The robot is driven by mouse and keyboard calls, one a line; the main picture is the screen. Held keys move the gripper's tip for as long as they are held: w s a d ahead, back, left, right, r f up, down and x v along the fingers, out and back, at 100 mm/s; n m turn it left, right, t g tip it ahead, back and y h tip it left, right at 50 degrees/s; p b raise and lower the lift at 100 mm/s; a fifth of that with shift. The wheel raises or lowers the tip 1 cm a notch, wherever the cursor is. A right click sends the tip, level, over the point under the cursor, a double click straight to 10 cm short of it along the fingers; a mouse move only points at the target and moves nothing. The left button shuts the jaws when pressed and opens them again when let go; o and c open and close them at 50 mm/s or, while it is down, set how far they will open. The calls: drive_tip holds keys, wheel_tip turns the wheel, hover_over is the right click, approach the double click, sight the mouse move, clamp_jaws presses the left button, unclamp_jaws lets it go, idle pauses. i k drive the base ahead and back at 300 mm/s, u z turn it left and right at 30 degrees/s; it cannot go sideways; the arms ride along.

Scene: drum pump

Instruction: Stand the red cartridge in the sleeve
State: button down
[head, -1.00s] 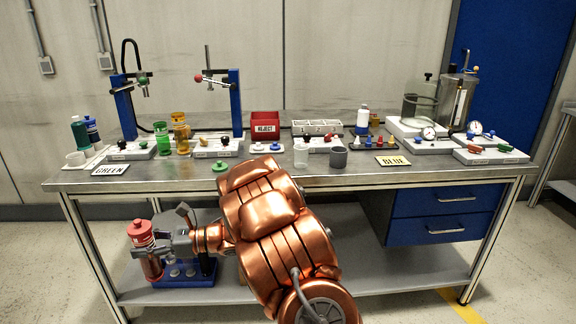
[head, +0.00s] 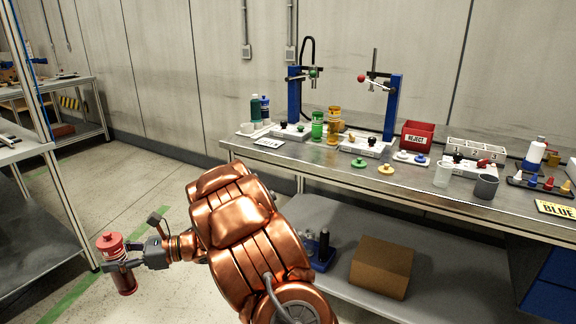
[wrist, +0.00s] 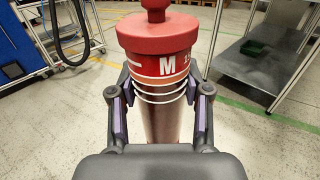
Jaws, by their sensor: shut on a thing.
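My gripper (head: 122,262) is shut on the red cartridge (head: 111,243) and holds it upright over open floor, left of the workbench. In the wrist view the cartridge (wrist: 160,50) stands between the two fingers, with a red cap and knob on top, a white M on a red band, and a metallic lower body with rings around it. Its lower end is hidden behind my gripper there. I cannot make out a sleeve with certainty in any view.
The workbench (head: 300,165) with bottles, fixtures and a red reject bin (head: 417,133) runs along the right. A cardboard box (head: 382,267) sits on its lower shelf. Another metal table (head: 30,150) stands at the left edge. Clear floor with a green line lies between.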

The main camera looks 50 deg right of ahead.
sight(484, 193)
drive_tip(key=u, duration=0.15)
drive_tip(key=k, duration=0.8)
drive_tip(key=z, duration=1.6)
